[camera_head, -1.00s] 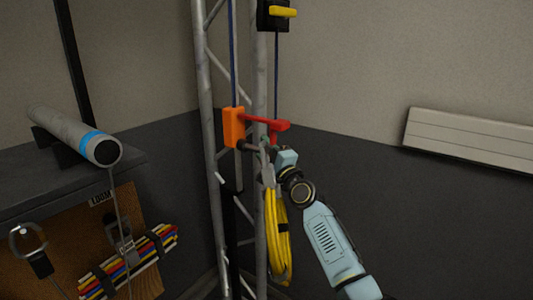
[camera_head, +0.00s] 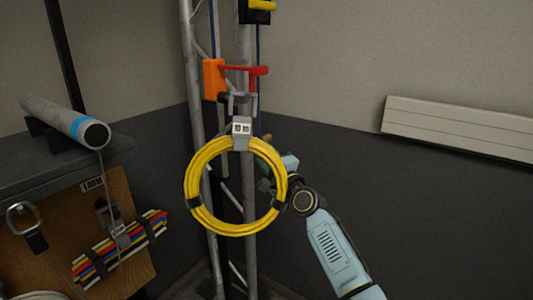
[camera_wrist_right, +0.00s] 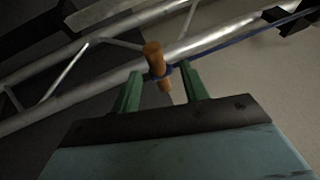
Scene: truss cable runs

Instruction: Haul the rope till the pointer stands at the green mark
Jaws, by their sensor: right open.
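A thin blue rope (camera_head: 212,30) runs down the truss into an orange block (camera_head: 213,80) with a red lever (camera_head: 243,70). In the right wrist view a blue rope (camera_wrist_right: 215,43) meets a brown peg-like handle (camera_wrist_right: 153,58). My right gripper (camera_wrist_right: 160,87) is open, its green fingers on either side of the handle's lower end; contact cannot be told. In the head view the right gripper (camera_head: 266,168) is partly hidden behind the yellow coil. I cannot make out a pointer or a green mark. My left gripper is out of view.
A yellow cable coil (camera_head: 193,205) hangs in front of the truss (camera_head: 248,200). A black box with a yellow piece (camera_head: 262,5) sits above. At left stands a bench (camera_head: 60,155) with a grey cylinder (camera_head: 55,118) and a cable bundle (camera_head: 125,245).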

